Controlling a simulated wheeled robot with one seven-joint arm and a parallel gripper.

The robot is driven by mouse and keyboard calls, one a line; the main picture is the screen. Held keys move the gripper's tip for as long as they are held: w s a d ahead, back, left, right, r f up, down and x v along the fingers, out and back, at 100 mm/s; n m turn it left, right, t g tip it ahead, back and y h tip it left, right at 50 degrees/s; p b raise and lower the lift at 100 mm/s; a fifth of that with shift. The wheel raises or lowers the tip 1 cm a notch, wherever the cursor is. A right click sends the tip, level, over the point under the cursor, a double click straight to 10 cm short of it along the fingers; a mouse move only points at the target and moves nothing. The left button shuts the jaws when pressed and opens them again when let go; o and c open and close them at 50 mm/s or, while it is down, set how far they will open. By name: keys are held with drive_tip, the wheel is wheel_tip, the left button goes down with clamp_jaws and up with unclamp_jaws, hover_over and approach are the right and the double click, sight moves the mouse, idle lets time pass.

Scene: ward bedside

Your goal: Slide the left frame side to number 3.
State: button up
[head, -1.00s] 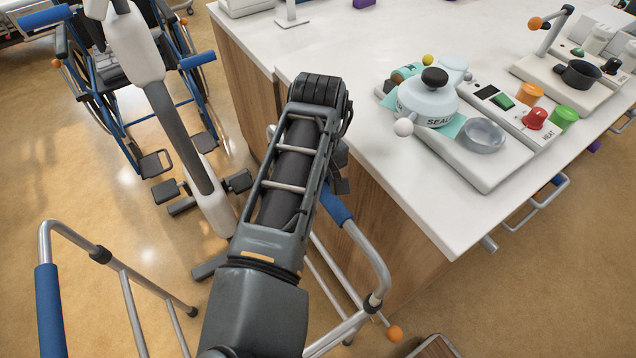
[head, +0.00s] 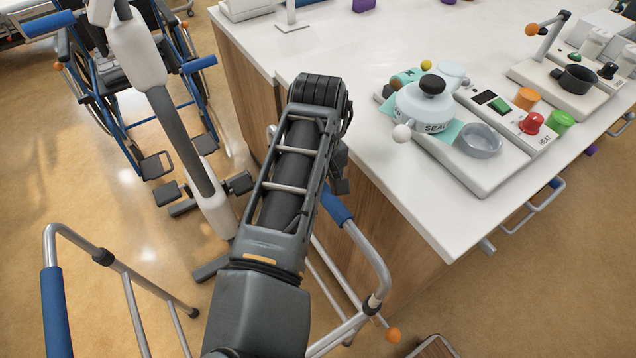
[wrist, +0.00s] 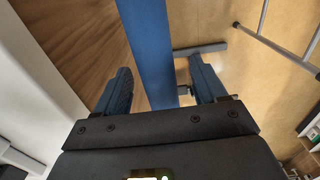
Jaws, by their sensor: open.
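The walking frame's left side (head: 110,262) stands on the floor at lower left in the head view, with a blue grip (head: 55,315). The other side, with a blue grip (head: 337,207) and bent metal tube, stands by the counter, partly behind my arm. My gripper (wrist: 159,68) is hidden in the head view. In the wrist view it is open, its dark blue fingers apart on either side of a blue bar (wrist: 147,35). Contact cannot be told. The bar looks like the grip nearest the counter. No number 3 can be made out.
The white counter (head: 385,170) with wooden sides is close on the right, holding a device with a SEAL label (head: 428,108). A wheelchair (head: 110,85) and a white-and-grey post (head: 175,130) stand behind. An orange ball (head: 393,335) is low by the frame.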

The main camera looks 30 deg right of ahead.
wheel_tip(320, 180, up, 7)
drive_tip(key=p, duration=0.6)
drive_tip(key=shift+p, duration=0.35)
idle(0.4)
